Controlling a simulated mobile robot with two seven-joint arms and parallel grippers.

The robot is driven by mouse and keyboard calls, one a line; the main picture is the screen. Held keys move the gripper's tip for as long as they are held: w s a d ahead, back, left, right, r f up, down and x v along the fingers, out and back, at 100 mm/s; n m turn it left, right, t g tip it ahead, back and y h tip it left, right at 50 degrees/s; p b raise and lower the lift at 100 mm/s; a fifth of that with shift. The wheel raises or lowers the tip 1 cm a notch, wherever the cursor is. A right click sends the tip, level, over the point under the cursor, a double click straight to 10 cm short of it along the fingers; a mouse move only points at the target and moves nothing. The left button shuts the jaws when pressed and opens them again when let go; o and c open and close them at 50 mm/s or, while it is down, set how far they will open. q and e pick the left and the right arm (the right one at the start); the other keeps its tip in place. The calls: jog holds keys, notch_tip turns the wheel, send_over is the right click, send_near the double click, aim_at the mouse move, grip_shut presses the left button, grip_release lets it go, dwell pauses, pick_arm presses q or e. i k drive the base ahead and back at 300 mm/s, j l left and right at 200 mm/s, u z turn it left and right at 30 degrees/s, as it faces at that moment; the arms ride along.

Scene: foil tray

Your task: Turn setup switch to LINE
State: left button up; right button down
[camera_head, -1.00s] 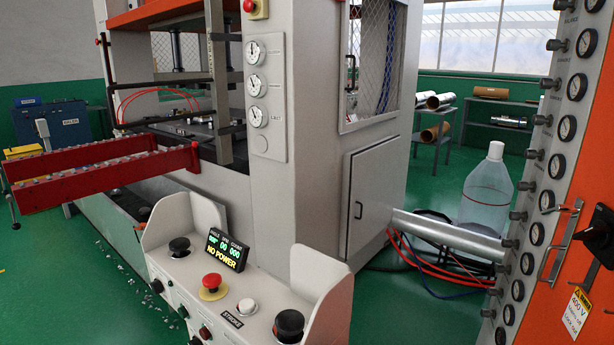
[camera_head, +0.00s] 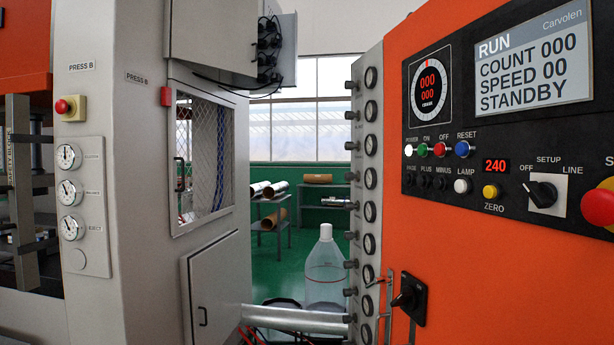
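The setup switch (camera_head: 541,194) is a black rotary knob on a white square plate, on the black panel of the orange cabinet at the right. OFF is printed at its upper left, SETUP above it and LINE at its upper right. The knob's bar looks slanted, with one end toward the OFF side; its exact pointer is too small to be sure of. Neither of my grippers shows in the head view, and nothing touches the switch.
The display (camera_head: 532,65) reads RUN, COUNT 000, SPEED 00, STANDBY. A red mushroom button (camera_head: 599,206) sits close right of the switch, and a yellow ZERO button (camera_head: 491,191) to its left. A black rotary handle (camera_head: 409,298) sticks out lower on the orange front.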

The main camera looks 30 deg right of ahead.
aim_at(544, 194)
jog(key=k+j+z, duration=0.1)
jog(key=z, duration=0.25)
jog(key=k+j+z, duration=0.1)
jog(key=z, duration=0.3)
jog(key=k+j+z, duration=0.1)
jog(key=z, duration=0.25)
jog(key=i+z, duration=0.35)
jog(key=l, duration=0.05)
